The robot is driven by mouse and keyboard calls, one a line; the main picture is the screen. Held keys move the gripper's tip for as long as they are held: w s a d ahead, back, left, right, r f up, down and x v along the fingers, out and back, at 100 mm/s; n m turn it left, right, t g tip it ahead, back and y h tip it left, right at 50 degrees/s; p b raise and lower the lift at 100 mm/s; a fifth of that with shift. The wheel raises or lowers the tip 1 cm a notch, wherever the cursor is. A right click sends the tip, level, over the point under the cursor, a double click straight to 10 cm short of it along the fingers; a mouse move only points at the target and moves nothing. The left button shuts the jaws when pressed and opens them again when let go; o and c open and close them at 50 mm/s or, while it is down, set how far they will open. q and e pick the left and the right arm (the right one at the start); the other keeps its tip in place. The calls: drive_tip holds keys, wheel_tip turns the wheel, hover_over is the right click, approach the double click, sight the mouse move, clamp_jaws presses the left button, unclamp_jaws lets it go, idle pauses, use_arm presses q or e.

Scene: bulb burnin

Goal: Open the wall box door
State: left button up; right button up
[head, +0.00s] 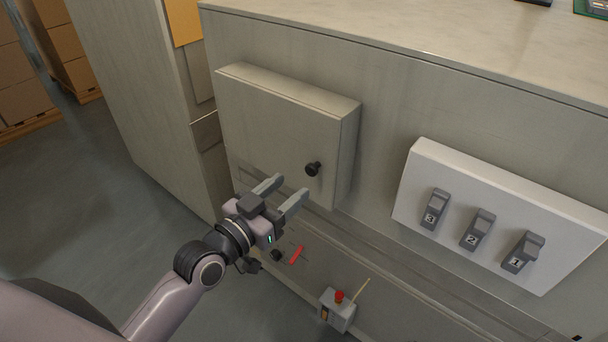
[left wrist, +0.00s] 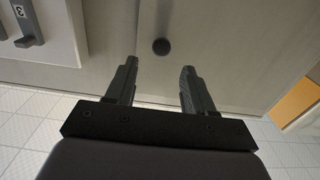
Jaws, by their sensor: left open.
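The wall box (head: 280,130) is a grey metal box on the front of the cabinet, and its door looks shut. A black round knob (head: 313,169) sits on the door near its lower right. My left gripper (head: 289,190) is open and empty, just below and left of the knob, with its fingers pointing toward the box. In the left wrist view the knob (left wrist: 161,46) shows beyond the open fingertips, between them and apart from them. The door (left wrist: 205,40) fills the area around it. My right gripper is in neither view.
A white panel (head: 470,190) with several numbered grey switches is mounted right of the box. A small grey box with a red button (head: 339,297) and a red handle (head: 297,254) are below. The worktop (head: 430,30) edge runs above. Cartons (head: 25,85) stand far left.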

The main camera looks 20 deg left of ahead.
sight(309, 171)
use_arm(q)
drive_tip(key=shift+x, duration=2.9)
clamp_jaws()
